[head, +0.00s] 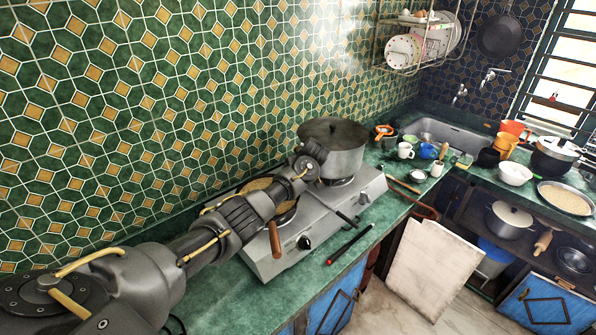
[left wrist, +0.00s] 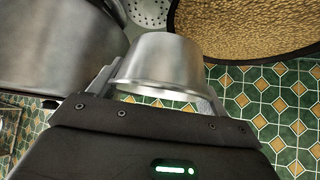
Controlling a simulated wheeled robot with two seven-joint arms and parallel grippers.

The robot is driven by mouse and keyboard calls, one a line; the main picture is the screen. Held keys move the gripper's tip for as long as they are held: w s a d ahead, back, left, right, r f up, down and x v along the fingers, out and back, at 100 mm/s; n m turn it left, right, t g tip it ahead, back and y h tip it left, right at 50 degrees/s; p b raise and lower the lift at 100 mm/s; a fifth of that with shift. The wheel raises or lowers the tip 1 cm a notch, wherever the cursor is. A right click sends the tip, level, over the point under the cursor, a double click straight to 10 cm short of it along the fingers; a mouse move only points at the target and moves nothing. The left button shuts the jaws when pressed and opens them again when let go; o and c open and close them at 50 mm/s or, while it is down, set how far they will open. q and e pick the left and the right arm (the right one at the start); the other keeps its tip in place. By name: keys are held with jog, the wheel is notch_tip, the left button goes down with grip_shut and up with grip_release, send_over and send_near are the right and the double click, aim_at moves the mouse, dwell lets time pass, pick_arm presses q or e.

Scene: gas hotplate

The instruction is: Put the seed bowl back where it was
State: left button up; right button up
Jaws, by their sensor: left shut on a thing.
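A silver metal bowl (left wrist: 160,62), which I take to be the seed bowl, is between the fingers of my left gripper (left wrist: 160,88) in the left wrist view. The gripper is shut on it. The bowl's outer side faces the camera, so its contents are hidden. In the head view the end of my left arm (head: 312,155) is over the stove, beside the large pot, and I cannot make out the held bowl there. My right gripper is not in view.
The large pot (head: 335,150) stands on the stove (head: 280,262); its side also fills the left wrist view's left (left wrist: 50,45). A brown-filled pan (left wrist: 245,25) is close to the held bowl. A red-tipped black rod (head: 350,244) lies in front. Cups and a white bowl (head: 515,173) crowd the right counter.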

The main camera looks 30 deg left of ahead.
pick_arm(q)
jog(key=shift+r, duration=0.95)
